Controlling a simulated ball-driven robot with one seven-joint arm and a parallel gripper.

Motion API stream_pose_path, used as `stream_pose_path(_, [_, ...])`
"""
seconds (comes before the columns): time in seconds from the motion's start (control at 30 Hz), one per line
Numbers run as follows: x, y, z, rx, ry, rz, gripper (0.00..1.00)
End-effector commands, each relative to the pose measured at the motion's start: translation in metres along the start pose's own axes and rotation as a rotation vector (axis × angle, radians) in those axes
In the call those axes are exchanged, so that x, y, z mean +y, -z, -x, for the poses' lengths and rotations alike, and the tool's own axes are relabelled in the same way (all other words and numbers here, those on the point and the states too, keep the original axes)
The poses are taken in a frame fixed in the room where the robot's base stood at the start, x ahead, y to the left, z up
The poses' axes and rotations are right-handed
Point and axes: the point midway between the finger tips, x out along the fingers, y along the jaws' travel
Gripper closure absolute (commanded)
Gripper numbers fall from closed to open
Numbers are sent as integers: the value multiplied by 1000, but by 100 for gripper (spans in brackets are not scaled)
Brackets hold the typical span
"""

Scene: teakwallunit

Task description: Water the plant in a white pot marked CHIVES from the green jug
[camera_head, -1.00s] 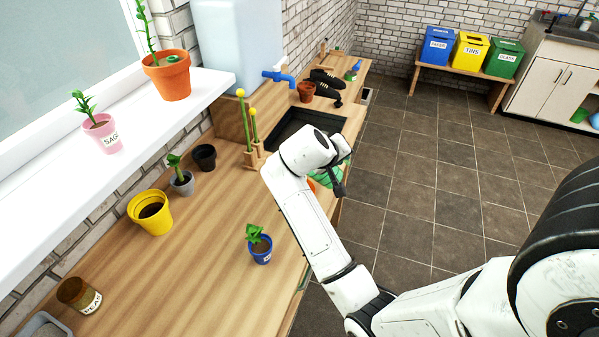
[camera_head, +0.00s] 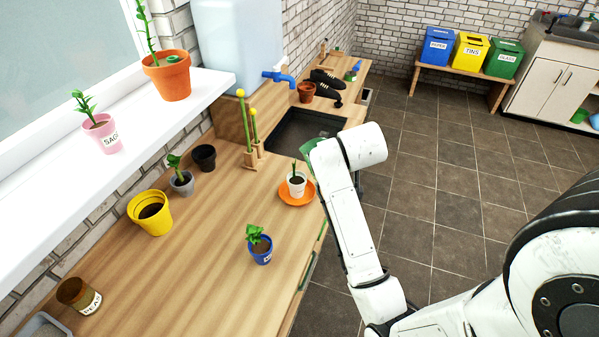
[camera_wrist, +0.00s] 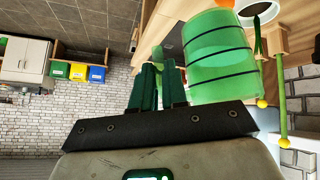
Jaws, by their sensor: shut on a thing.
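A small white pot (camera_head: 297,184) with a thin green plant stands upright on an orange saucer (camera_head: 289,199), near the counter's right edge in front of the sink. I cannot read its label. The pot also shows at the top of the wrist view (camera_wrist: 262,11). The translucent green jug (camera_wrist: 222,68), with dark level lines, fills the upper middle of the wrist view. In the head view only a sliver of the jug (camera_head: 308,146) shows; my arm hides the rest. My gripper (camera_wrist: 157,80) is shut on the jug, at its handle side, and holds it beside the pot, apart from it.
A blue-potted plant (camera_head: 260,249) stands nearer on the counter. A yellow pot (camera_head: 150,213), a grey pot (camera_head: 182,183) and a black pot (camera_head: 204,157) stand to the left. Yellow-tipped stakes (camera_head: 248,125) rise beside the sink (camera_head: 300,133). Open floor lies to the right.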

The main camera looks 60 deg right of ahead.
Motion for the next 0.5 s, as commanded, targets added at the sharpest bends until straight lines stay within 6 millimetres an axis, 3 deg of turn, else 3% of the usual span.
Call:
stream_pose_path(0.03, [5,5,7,13,29,-33,100])
stream_pose_path(0.2, [-4,-10,-11,68,192,-189,100])
stream_pose_path(0.5, [-5,-5,-7,74,191,-184,100])
